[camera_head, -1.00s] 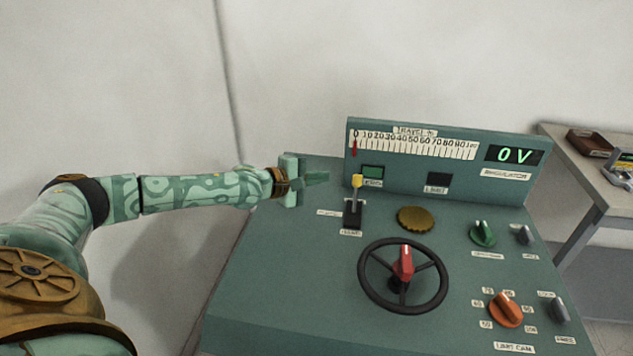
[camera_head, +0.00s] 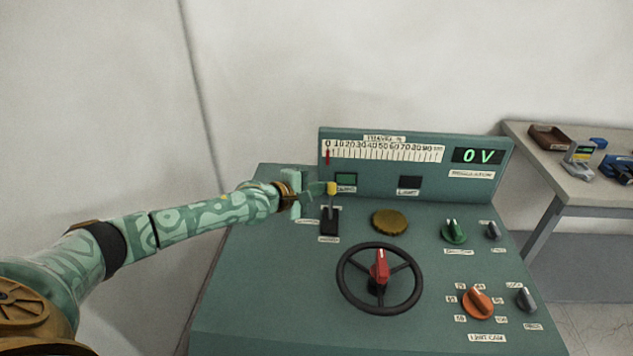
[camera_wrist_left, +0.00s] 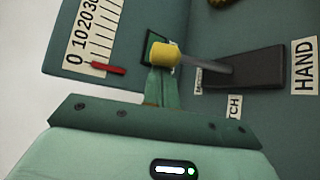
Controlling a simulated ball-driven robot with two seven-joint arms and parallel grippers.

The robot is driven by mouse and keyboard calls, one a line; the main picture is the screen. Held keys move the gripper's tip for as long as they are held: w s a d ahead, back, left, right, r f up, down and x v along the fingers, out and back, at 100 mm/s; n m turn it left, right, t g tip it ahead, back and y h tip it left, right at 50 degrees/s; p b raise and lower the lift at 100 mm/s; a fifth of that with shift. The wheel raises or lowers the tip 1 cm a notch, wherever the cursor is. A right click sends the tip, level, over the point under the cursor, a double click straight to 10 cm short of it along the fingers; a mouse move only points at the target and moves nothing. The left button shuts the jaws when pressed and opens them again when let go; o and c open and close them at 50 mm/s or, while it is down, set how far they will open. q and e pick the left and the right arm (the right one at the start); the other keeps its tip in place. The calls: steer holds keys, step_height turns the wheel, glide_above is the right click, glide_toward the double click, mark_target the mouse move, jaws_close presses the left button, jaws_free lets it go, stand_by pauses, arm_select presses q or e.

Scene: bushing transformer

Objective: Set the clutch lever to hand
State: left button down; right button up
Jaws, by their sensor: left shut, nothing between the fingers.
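The clutch lever is a thin rod with a yellow knob (camera_head: 331,188), standing in a dark slot (camera_head: 329,222) on the green desk. In the left wrist view the knob (camera_wrist_left: 163,54) is at the end of the rod away from the HAND label (camera_wrist_left: 304,66), so the lever leans toward the back panel. My left gripper (camera_head: 323,189) comes in from the left, shut and empty, its fingertips right at the knob. In the left wrist view the fingers (camera_wrist_left: 160,85) overlap the knob's lower edge; I cannot tell whether they touch it. My right gripper is out of view.
The back panel (camera_head: 480,188) rises behind. Green (camera_head: 454,231) and orange (camera_head: 477,301) knobs are farther right.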

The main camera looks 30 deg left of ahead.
arm_select(q)
steer(key=shift+s, duration=0.1)
stand_by(0.3)
steer(key=shift+s+d+r+m+t+p, duration=0.1)
steer(key=shift+s+m+t+p, duration=0.1)
steer(key=shift+m+t+p, duration=0.25)
